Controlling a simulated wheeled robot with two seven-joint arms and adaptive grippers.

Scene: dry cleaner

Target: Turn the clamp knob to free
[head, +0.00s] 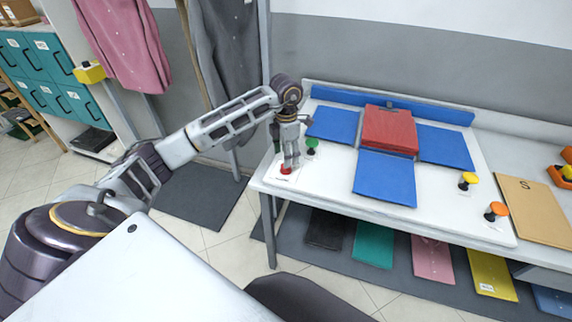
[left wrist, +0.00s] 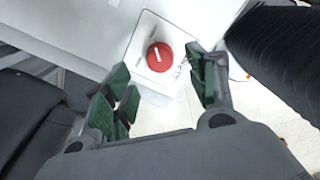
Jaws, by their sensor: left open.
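A red round knob (head: 287,169) sits on a white plate near the left front corner of the white table. In the left wrist view the red knob (left wrist: 160,57) carries a white bar mark, and its white plate (left wrist: 150,26) has small dark marks that I cannot read. My left gripper (head: 292,160) points down close above the knob in the head view. In the left wrist view its green-padded fingers (left wrist: 160,90) are spread apart, with the knob ahead of the gap between them. I cannot tell whether they touch it. My right gripper is not in view.
A green knob (head: 311,146) stands just behind the red one. Blue panels and a red folded garment (head: 389,131) lie on the table (head: 318,184). Yellow (head: 468,180) and orange (head: 496,211) knobs stand at the right. Hanging clothes (head: 124,40) are behind my left arm.

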